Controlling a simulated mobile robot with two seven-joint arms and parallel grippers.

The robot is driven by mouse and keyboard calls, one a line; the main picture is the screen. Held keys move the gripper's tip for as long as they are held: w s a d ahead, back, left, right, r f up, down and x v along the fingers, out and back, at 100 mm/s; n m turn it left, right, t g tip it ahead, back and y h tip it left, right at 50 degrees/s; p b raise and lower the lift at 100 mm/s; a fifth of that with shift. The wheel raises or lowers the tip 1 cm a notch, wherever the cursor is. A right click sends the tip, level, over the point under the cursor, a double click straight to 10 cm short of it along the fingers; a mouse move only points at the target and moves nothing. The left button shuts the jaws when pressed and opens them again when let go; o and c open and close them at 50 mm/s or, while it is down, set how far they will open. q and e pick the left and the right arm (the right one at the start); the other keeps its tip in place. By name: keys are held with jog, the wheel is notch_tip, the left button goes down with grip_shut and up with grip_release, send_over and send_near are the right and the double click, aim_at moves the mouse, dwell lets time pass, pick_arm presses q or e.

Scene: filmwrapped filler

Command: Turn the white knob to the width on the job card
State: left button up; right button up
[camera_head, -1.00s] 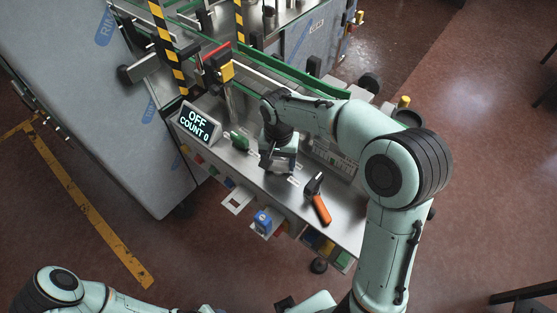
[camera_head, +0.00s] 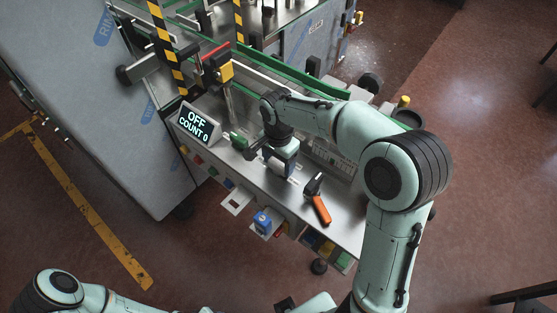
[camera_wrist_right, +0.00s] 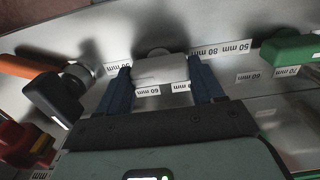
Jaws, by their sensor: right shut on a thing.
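The white knob (camera_wrist_right: 160,68) shows in the right wrist view between the two blue fingers of my right gripper (camera_wrist_right: 163,80), which is shut on it. Printed width labels surround the knob; 60 mm, 80 mm and 50 mm can be read near it. In the head view my right gripper (camera_head: 272,163) is down at the steel panel (camera_head: 345,222), and the knob is largely hidden by it. I cannot make out a job card with a readable width. My left gripper is not in view; only part of my left arm shows at the bottom left.
A display (camera_head: 196,123) reads OFF and COUNT 0. A green knob (camera_head: 239,141) sits left of my right gripper. Green guide rails and striped posts stand behind. A blue object (camera_head: 262,222) is at the front edge.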

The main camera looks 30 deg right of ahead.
aim_at(279, 163)
jog(key=o, duration=1)
jog(key=shift+o, duration=0.2)
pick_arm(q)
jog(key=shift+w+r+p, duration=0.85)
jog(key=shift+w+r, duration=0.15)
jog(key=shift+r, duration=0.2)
pick_arm(e)
notch_tip(279, 163, up, 14)
jog(key=shift+f, duration=0.25)
